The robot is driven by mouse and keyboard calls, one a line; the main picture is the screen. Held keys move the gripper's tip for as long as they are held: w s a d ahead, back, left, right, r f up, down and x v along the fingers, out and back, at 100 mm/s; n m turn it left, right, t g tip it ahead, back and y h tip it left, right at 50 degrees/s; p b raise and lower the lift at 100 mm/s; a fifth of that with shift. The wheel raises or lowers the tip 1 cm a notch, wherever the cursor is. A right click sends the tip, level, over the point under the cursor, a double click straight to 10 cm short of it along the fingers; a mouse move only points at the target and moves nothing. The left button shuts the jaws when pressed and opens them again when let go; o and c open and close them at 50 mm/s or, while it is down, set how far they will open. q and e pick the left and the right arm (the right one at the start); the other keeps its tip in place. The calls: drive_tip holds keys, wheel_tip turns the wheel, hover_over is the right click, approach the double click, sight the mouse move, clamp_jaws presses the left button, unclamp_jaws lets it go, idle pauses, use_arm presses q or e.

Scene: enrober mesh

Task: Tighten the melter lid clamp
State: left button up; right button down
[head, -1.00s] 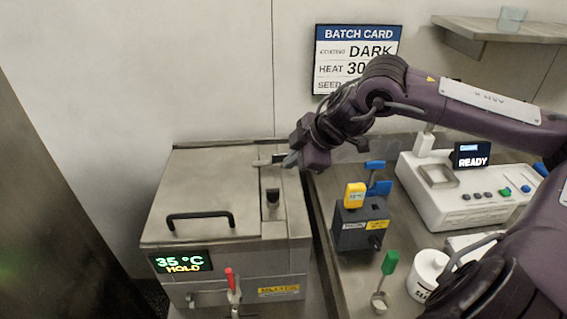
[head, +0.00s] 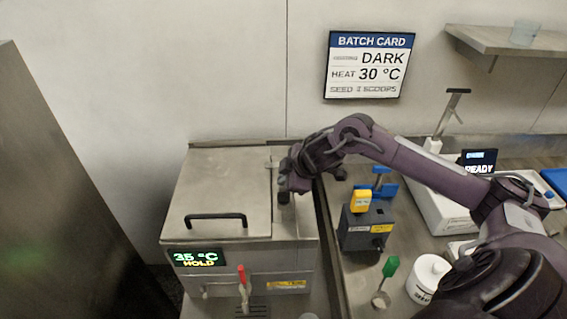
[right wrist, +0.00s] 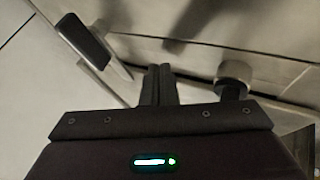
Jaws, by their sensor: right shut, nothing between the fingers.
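The melter (head: 240,262) is a steel box at the left of the head view. Its lid (head: 225,175) lies shut, with a black handle (head: 217,217). What looks like the lid clamp's dark knob (head: 284,197) stands at the lid's right side, partly covered by my gripper. My right gripper (head: 287,184) is shut and empty, just above or beside this knob; contact cannot be told. In the right wrist view its fingers (right wrist: 158,74) are together. A grey-capped dark post (right wrist: 233,76), apparently a knob, stands to their right, apart from them. My left gripper is out of view.
The melter display (head: 199,257) reads 35 °C HOLD. Below it is a red-handled tap (head: 242,277). A batch card (head: 369,65) hangs behind.

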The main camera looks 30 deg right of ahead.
sight(277, 168)
drive_tip(key=w, duration=0.1)
drive_tip(key=w+d, duration=0.1)
drive_tip(key=w+p, duration=0.1)
drive_tip(key=shift+d+r, duration=0.25)
drive_tip(key=shift+d, duration=0.05)
drive_tip(key=shift+w+d+f, duration=0.15)
drive_tip(key=shift+w, duration=0.05)
drive_tip(key=shift+w+d+r+p, duration=0.1)
drive_tip(key=shift+w+r+p, duration=0.1)
drive_tip(key=shift+w+p, duration=0.2)
